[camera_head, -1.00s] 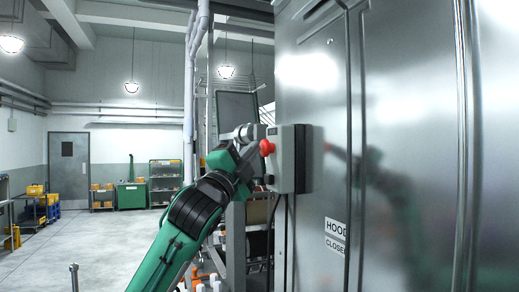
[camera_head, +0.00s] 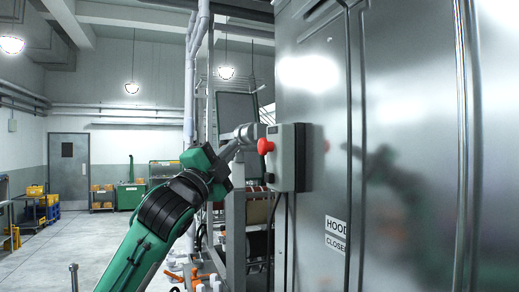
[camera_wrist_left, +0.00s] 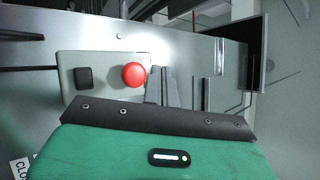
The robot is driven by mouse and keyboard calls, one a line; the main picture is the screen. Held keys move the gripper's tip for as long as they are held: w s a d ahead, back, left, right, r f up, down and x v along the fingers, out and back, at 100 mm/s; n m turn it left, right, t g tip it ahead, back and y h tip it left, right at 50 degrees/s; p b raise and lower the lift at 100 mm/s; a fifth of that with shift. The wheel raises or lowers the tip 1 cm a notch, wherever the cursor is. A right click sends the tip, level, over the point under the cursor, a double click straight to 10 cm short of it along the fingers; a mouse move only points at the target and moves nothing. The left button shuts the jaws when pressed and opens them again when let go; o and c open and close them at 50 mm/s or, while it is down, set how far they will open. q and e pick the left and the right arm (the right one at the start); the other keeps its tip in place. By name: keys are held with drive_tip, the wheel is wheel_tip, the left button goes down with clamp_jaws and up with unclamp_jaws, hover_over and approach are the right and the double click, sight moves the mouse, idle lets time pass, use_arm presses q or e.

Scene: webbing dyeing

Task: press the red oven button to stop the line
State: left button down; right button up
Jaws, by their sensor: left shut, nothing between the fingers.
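The red oven button (camera_head: 265,146) sticks out from the left face of a grey control box (camera_head: 299,158) on the steel oven wall. In the left wrist view the red button (camera_wrist_left: 134,75) shows beside a black switch (camera_wrist_left: 84,78). My left gripper (camera_head: 234,147) is shut and empty, a little to the left of the button in the head view, apparently apart from it. In the left wrist view its grey fingers (camera_wrist_left: 163,86) stand just right of the button. My right gripper is out of view.
The steel oven wall (camera_head: 415,120) fills the right side, with a "HOOD CLOSED" sign (camera_head: 335,234). A black cable hangs below the box. A metal frame (camera_head: 236,235) stands behind my arm. Open floor (camera_head: 60,255) lies to the left.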

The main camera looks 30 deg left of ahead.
use_arm(q)
drive_tip(key=shift+s+a, duration=0.6)
drive_tip(key=shift+s, duration=0.15)
